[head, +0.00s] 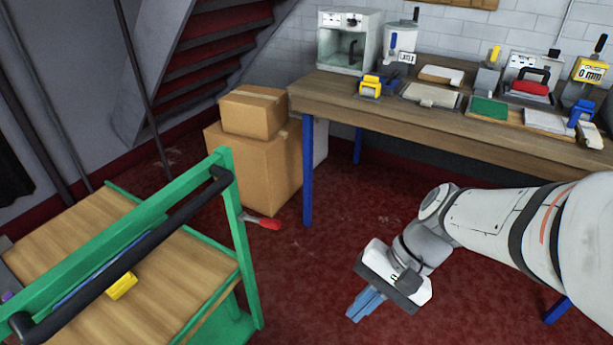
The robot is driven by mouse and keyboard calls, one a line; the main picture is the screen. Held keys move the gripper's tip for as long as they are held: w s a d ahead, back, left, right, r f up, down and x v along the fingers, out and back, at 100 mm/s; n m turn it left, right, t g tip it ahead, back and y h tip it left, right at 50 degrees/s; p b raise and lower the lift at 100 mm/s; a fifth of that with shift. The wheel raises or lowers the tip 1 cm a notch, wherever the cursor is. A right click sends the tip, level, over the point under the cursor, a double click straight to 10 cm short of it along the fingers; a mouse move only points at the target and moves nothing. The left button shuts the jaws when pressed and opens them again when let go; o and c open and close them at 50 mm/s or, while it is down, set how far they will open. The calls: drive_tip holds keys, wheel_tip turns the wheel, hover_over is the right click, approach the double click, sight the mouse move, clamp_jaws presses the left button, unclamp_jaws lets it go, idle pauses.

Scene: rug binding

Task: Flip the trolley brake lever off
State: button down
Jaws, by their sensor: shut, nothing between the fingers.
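The green trolley (232,215) with wooden shelves and a black push handle stands at the left. A lever with a red tip (264,223) sticks out to the right from the trolley's near right post, tilted slightly down; I take it as the brake lever. My gripper (359,309) has blue fingers, shut and empty, pointing down and left above the red floor. It is to the right of the lever and lower in the picture, clearly apart from it. The trolley's wheels are not in view.
A yellow object (121,286) lies on the trolley. Stacked cardboard boxes (262,165) stand behind the lever. A workbench (420,113) with blue legs holds several tools and devices at the back right. Red floor (310,270) is free between trolley and gripper.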

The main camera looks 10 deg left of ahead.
drive_tip(key=w+a+f+m+g+y+b, duration=0.2)
drive_tip(key=w+a+f+m+y+b, duration=0.3)
drive_tip(key=a+f+y+b, duration=0.5)
drive_tip(key=w+f+m+t+y+b, duration=0.6)
drive_tip(key=w+f+m+t+b, duration=0.4)
drive_tip(key=w+m+t+b, duration=0.2)
drive_tip(key=shift+w+d+m+t, duration=0.45)
drive_tip(key=shift+w+m+t, duration=0.45)
drive_tip(key=shift+t, duration=0.1)
drive_tip(key=shift+r, duration=0.1)
